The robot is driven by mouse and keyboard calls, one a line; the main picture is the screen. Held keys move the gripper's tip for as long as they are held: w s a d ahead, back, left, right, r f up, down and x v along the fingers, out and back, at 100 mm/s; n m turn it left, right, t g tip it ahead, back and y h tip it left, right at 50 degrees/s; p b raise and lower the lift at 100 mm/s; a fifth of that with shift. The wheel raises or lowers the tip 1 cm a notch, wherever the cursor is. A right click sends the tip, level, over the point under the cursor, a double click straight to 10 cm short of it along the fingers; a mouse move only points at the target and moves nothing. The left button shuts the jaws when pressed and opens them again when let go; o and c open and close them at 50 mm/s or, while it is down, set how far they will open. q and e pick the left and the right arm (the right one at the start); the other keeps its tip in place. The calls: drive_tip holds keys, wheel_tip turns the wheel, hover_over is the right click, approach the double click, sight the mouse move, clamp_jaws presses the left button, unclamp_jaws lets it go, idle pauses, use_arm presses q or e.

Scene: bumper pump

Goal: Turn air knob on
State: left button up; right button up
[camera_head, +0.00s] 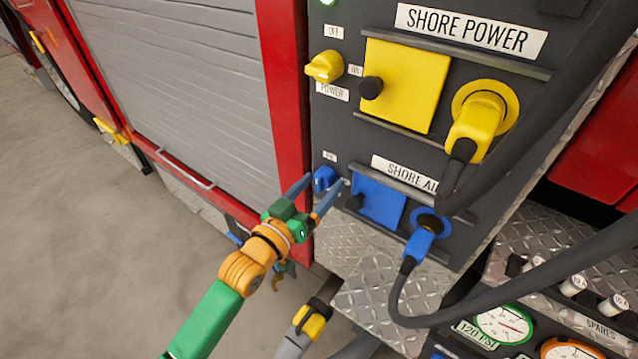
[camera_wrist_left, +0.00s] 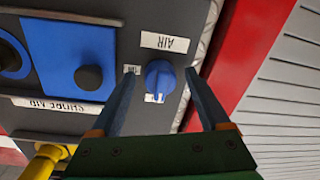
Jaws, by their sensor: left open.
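The blue air knob (camera_head: 325,178) sits at the lower left of the dark panel, beside the blue shore air cover. My left gripper (camera_head: 315,197) is open at the knob, with one finger on each side of it in the head view. In the left wrist view the knob (camera_wrist_left: 160,78) shows between the two spread fingertips (camera_wrist_left: 161,72), with gaps on both sides. The label "AIR" (camera_wrist_left: 164,42) is beside it. The small labels by the knob are partly hidden or too small to read.
The blue cover (camera_head: 378,200) with a black knob and the blue air plug (camera_head: 420,243) are to the right. Above are the yellow power knob (camera_head: 324,67), yellow cover (camera_head: 408,85) and yellow plug (camera_head: 474,128). Thick dark cables hang at right. A red frame (camera_head: 285,90) borders the panel.

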use_arm(q)
drive_tip(key=shift+c, duration=0.2)
clamp_jaws()
drive_tip(key=m, duration=0.4)
drive_tip(key=shift+m+p, duration=0.35)
drive_tip(key=shift+m, duration=0.05)
drive_tip(key=m, duration=0.4)
drive_tip(key=shift+w+a+m+h, duration=0.1)
drive_tip(key=shift+m+h, duration=0.2)
drive_tip(key=shift+m, duration=0.1)
drive_tip(key=m, duration=0.4)
drive_tip(key=shift+m, duration=0.3)
drive_tip(key=shift+w+a+m+h, duration=0.1)
drive_tip(key=shift+m+h, duration=0.2)
drive_tip(key=shift+m, duration=2)
